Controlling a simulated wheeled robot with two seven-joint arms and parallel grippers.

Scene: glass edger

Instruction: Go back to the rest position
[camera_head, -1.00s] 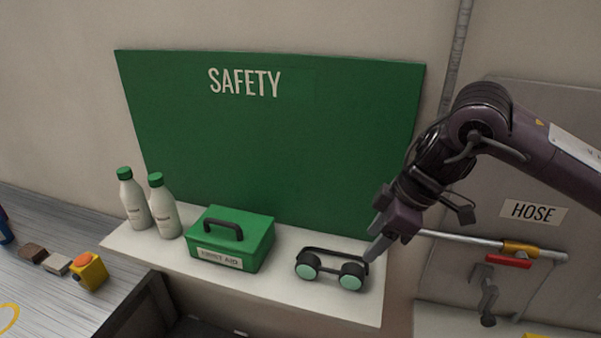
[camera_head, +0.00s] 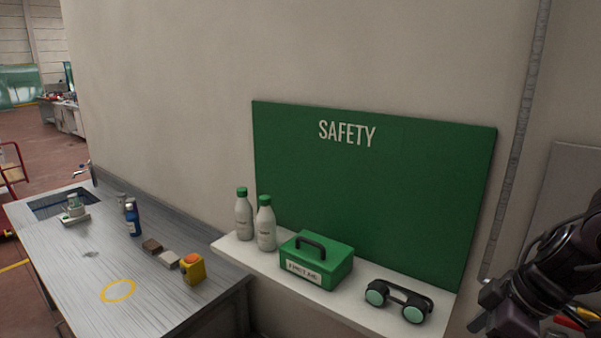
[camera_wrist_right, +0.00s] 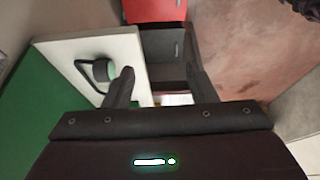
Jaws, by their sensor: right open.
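My right gripper (camera_wrist_right: 160,76) is open in the right wrist view, with its two fingers apart and nothing between them. In the head view my right arm and gripper (camera_head: 488,318) are at the lower right edge, partly cut off, to the right of the safety shelf. My left gripper is in neither view. The black goggles (camera_head: 398,299) with green lenses lie on the white shelf (camera_head: 350,313); they also show beside the fingers in the right wrist view (camera_wrist_right: 96,70).
A green first aid box (camera_head: 317,261) and two white bottles (camera_head: 265,224) stand on the shelf before the green SAFETY board (camera_head: 420,180). At left is a metal workbench (camera_head: 75,265) with a yellow block (camera_head: 193,269), a blue bottle (camera_head: 132,220) and a yellow ring mark (camera_head: 118,291).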

